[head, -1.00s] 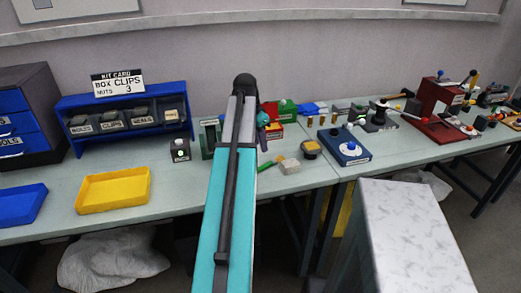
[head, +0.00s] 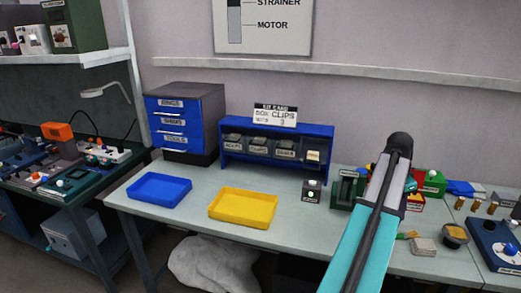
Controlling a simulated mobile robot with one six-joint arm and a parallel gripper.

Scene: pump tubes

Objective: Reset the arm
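My arm (head: 366,230) reaches up from the bottom edge in the head view, teal with a dark strip and a black rounded joint (head: 399,143) at its upper end. It stands in front of the bench, right of the yellow tray. My gripper's fingers do not show clearly; the end of the arm beyond the black joint is hidden. Nothing is seen held.
A blue tray (head: 159,204) and a yellow tray (head: 243,222) lie on the bench. Behind them stand a drawer cabinet (head: 186,140) and a blue bin rack (head: 226,160) with a kit card (head: 275,115). A small box with a green light (head: 311,190) sits near my arm.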

